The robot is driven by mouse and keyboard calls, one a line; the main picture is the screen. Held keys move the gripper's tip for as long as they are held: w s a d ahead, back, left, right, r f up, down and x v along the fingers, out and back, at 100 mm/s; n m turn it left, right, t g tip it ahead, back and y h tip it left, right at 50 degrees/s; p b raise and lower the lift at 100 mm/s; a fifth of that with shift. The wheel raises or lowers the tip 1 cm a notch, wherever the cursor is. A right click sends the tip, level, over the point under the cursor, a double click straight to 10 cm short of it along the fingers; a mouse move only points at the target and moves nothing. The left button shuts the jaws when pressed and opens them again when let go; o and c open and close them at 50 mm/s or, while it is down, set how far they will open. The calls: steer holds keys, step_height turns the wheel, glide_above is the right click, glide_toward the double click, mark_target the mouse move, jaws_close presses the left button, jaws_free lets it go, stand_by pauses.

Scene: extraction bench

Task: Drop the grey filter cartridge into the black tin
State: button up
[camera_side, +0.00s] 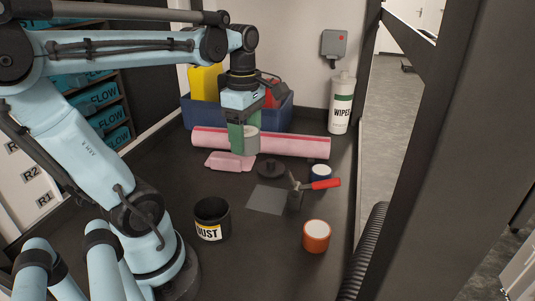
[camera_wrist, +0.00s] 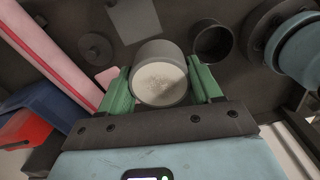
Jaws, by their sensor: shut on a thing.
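The grey filter cartridge (camera_wrist: 160,73) is a short grey cylinder with a pale, speckled end face. My gripper (camera_wrist: 161,87) has green fingers shut on it, one on each side. In the side view the cartridge (camera_side: 252,139) shows between the green fingers of my gripper (camera_side: 243,140), held up in front of the pink roll. The black tin (camera_side: 212,221), with a label reading "DUST" in part, stands upright and open on the bench, left of centre and nearer the camera. In the wrist view the tin (camera_wrist: 212,41) is to the right of the cartridge, apart from it.
A pink roll (camera_side: 300,146) lies across the back, before a blue bin (camera_side: 279,117). A wipes bottle (camera_side: 341,106) stands back right. A black lid (camera_side: 270,169), a grey sheet (camera_side: 266,199), a red-handled tool (camera_side: 325,184) and an orange tin (camera_side: 316,238) are on the bench.

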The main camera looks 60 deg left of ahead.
steer(key=s+f, duration=0.1)
steer(key=s, duration=0.2)
steer(key=s+d+f, duration=0.1)
steer(key=s+f, duration=0.1)
steer(key=s, duration=0.1)
steer(key=s+d+f, duration=0.1)
steer(key=s, duration=0.2)
steer(key=shift+s+d+f, duration=0.2)
steer(key=shift+d+f, duration=0.05)
steer(key=shift+f, duration=0.05)
steer(key=shift+s+d+f, duration=0.2)
steer(key=shift+s+f, duration=0.25)
steer(key=shift+s, duration=0.05)
